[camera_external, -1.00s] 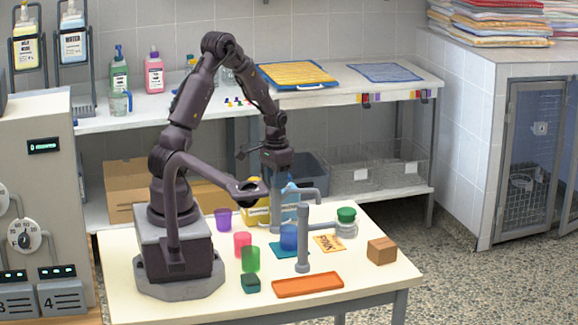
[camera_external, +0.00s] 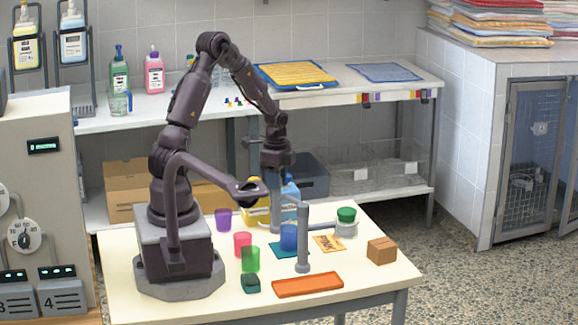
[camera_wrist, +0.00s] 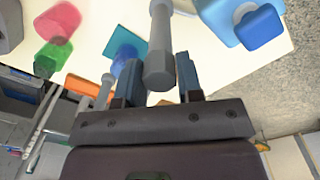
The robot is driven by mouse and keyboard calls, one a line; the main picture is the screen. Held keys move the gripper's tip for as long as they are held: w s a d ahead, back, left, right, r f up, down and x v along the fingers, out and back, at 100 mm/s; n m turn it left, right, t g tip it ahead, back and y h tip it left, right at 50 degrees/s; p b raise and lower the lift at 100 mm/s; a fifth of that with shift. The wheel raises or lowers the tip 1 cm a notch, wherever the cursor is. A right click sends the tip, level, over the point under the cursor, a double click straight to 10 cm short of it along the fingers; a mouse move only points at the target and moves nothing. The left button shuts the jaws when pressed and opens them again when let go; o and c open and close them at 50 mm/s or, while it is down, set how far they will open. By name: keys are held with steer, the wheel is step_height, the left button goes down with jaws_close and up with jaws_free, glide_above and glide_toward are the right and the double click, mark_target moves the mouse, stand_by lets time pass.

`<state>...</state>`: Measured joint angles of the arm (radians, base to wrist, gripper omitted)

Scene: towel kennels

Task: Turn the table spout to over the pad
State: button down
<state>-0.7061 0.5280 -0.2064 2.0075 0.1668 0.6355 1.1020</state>
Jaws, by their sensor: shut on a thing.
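The table spout (camera_external: 288,197) is a grey pipe on a post at the table's back. My gripper (camera_external: 277,174) comes down over it from above, shut on it. In the wrist view the fingers (camera_wrist: 158,82) stand on either side of the grey pipe (camera_wrist: 160,45). How the spout's tip lies is hard to tell, as the front post partly overlaps it. A teal square pad (camera_external: 277,247) lies in front with a blue cup (camera_external: 288,237) on it. The pad also shows in the wrist view (camera_wrist: 121,38), left of the pipe.
An orange tray (camera_external: 307,285), a brown box (camera_external: 382,250), an orange card (camera_external: 329,243), and pink (camera_external: 242,244), green (camera_external: 250,260) and purple (camera_external: 223,219) cups are around. A blue bottle (camera_wrist: 243,22) is close behind.

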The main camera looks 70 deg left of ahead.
steer(key=shift+m, duration=2.2)
steer(key=c, duration=0.8)
jaws_free()
step_height(320, 180, up, 13)
